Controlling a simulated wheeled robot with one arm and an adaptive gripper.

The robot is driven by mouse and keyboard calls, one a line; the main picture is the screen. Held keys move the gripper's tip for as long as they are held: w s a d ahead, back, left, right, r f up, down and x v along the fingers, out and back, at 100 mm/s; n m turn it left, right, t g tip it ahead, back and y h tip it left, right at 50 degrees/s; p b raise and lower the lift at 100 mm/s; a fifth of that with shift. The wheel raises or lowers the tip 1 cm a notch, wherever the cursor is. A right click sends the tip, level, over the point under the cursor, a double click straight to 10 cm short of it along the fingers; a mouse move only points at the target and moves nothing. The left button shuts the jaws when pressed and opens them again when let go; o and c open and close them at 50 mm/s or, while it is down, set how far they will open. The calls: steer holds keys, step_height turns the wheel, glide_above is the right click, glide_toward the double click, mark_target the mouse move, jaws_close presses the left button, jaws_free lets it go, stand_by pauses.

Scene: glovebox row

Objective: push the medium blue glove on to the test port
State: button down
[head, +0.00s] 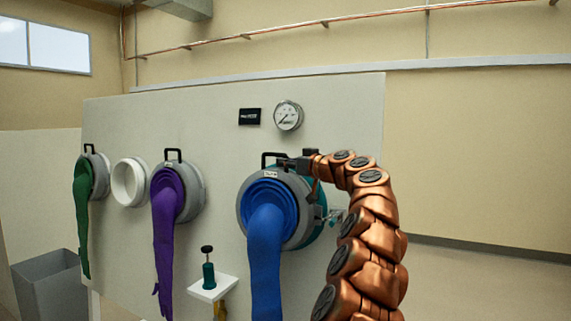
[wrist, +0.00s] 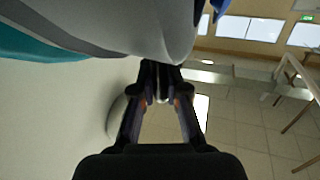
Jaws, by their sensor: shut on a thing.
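The blue glove (head: 266,245) hangs from a grey ring (head: 244,208) with a dark handle (head: 268,155) on top, at the centre of the head view. A teal port (head: 318,233) shows behind the ring at its right edge. I cannot tell whether the ring touches or is seated on it. My gripper (head: 304,163) is at the handle's right end, shut on it. In the wrist view my gripper's fingers (wrist: 160,88) come together just below the grey ring (wrist: 105,22), with teal (wrist: 35,42) at the upper left. The fingertips' grip is partly hidden.
A purple glove (head: 165,225) and a green glove (head: 81,200) hang on ports to the left, with an empty white port (head: 127,182) between them. A small shelf (head: 214,289) holds a green plunger-like object (head: 208,270). A gauge (head: 288,115) is above. A grey bin (head: 45,285) stands lower left.

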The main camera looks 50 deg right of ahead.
steer(key=shift+w+d+f+p, duration=0.1)
steer(key=shift+w+d+p, duration=0.1)
steer(key=shift+d+p, duration=0.3)
steer(key=shift+w+d+f+p, duration=0.1)
steer(key=shift+w+d+p, duration=0.15)
steer(key=shift+d, duration=0.45)
stand_by(0.6)
steer(key=shift+s+d+r+p, duration=0.1)
steer(key=shift+d+p, duration=0.25)
stand_by(0.9)
steer(key=c, duration=1.3)
jaws_free()
steer(key=shift+d, duration=0.1)
steer(key=shift+c, duration=0.2)
steer(key=shift+o, duration=1.1)
steer(key=shift+s+a, duration=0.15)
steer(key=shift+s, duration=1.15)
steer(key=shift+s+a, duration=0.1)
steer(key=shift+s, duration=2.5)
